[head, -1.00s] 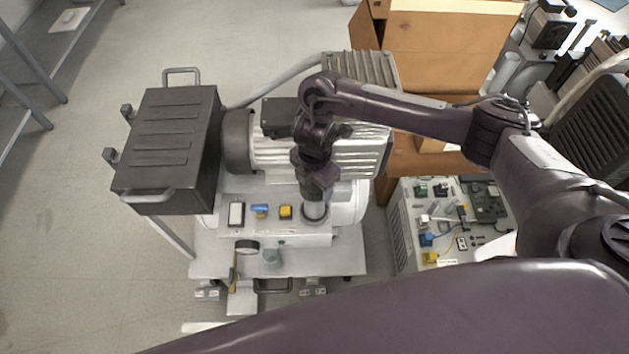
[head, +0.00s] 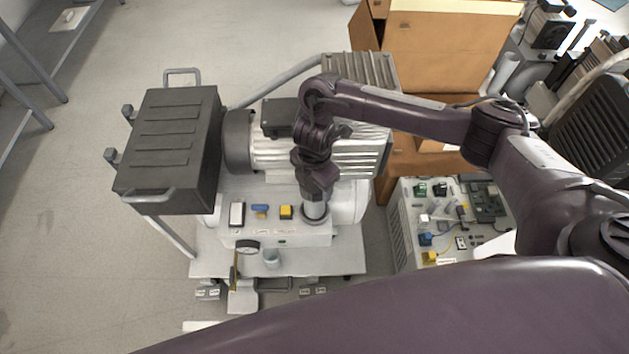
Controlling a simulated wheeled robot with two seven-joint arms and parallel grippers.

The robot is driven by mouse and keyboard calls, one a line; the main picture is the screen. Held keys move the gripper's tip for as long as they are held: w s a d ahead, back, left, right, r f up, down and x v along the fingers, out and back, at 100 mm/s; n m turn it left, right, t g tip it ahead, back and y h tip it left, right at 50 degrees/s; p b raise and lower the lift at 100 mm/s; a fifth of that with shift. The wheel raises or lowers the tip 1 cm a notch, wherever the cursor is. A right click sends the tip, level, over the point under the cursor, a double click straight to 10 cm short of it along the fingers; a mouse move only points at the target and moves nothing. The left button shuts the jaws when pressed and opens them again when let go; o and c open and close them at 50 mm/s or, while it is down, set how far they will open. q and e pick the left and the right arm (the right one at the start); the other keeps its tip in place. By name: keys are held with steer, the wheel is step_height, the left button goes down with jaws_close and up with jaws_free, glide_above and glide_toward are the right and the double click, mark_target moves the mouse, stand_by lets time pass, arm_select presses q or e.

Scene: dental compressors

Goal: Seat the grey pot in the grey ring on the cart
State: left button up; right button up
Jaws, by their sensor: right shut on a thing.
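My right gripper (head: 315,197) points down over the cart's white top, at the right end of a row of small items. It is shut on the grey pot (head: 315,210), which shows as a short grey cylinder below the fingers. The grey ring (head: 317,221) is a dark round rim right at the pot's base. The pot looks upright and in line with the ring, but the gripper hides part of both. I cannot tell how deep the pot sits in it. My left gripper is not in view.
A yellow block (head: 286,212), a blue part (head: 259,207) and a white box (head: 237,214) stand left of the ring. A motor (head: 270,157) and a dark box (head: 168,145) rise behind.

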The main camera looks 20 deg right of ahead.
steer(key=shift+f+b, duration=0.4)
steer(key=shift+f, duration=0.2)
steer(key=o, duration=1.2)
steer(key=shift+o, duration=0.2)
step_height(320, 180, up, 11)
steer(key=p, duration=1.1)
steer(key=shift+r, duration=0.1)
steer(key=shift+a, duration=0.1)
